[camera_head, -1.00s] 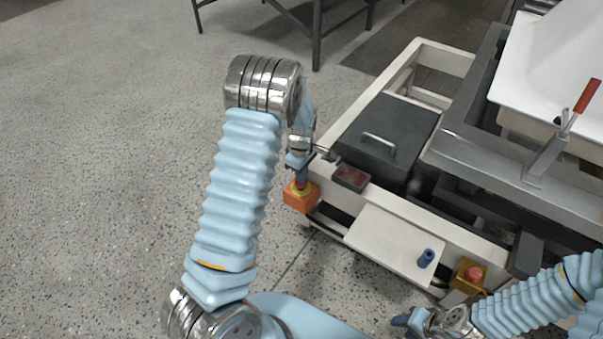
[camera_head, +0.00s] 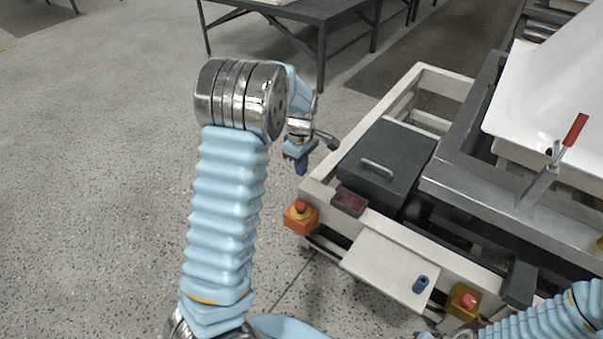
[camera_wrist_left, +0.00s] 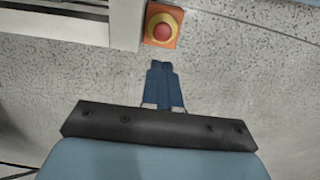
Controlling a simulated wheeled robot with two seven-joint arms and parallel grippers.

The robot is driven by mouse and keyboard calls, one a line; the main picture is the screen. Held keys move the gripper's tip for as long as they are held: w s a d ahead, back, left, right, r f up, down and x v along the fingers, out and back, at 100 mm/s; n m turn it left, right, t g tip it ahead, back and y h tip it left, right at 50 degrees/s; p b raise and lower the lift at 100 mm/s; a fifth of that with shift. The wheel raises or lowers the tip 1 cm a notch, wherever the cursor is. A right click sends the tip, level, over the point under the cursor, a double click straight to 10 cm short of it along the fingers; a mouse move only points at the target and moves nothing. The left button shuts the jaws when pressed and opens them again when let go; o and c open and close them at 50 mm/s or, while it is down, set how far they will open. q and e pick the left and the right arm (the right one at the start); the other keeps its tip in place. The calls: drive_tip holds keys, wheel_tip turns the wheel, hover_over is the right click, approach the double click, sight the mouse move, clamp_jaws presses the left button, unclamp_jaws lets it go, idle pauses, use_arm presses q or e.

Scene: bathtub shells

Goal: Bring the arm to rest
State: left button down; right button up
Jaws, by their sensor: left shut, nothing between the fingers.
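My left gripper (camera_head: 301,165) is at the end of the raised blue arm, just left of the machine frame's front corner in the head view. Its dark blue fingers point down. In the left wrist view the fingers (camera_wrist_left: 161,75) lie together, shut with nothing between them. An orange box with a red emergency button (camera_head: 300,212) is below the gripper, apart from it; it also shows beyond the fingertips in the left wrist view (camera_wrist_left: 162,27). My right arm comes in at the lower right; its gripper is not clearly visible.
The white machine frame (camera_head: 318,187) carries a dark box with a handle (camera_head: 385,165), a white plate (camera_head: 385,272) with a blue knob and a second red button (camera_head: 466,300). A white tub shell (camera_head: 535,95) rests at the right. A dark table (camera_head: 300,12) stands behind. The left floor is clear.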

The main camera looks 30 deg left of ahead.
idle(0.5)
use_arm(q)
drive_tip(key=s+d+f+m+h, duration=0.1)
drive_tip(key=s+d+f+m, duration=0.35)
drive_tip(key=f, duration=0.55)
drive_tip(key=s+d+f+m, duration=0.35)
drive_tip(key=s+f, duration=0.25)
drive_tip(key=f, duration=0.3)
drive_tip(key=s+d+f+m+h, duration=0.2)
drive_tip(key=s+d+f+m, duration=0.1)
drive_tip(key=s+d, duration=0.35)
drive_tip(key=s+d+f+m+h, duration=0.1)
drive_tip(key=s+d+f+m, duration=0.2)
drive_tip(key=s+d, duration=0.35)
drive_tip(key=shift+m, duration=0.8)
drive_tip(key=d+r, duration=0.1)
drive_tip(key=w+d+r, duration=0.1)
drive_tip(key=shift+w+d+r, duration=0.1)
drive_tip(key=shift+d+r, duration=0.25)
drive_tip(key=shift+r, duration=0.05)
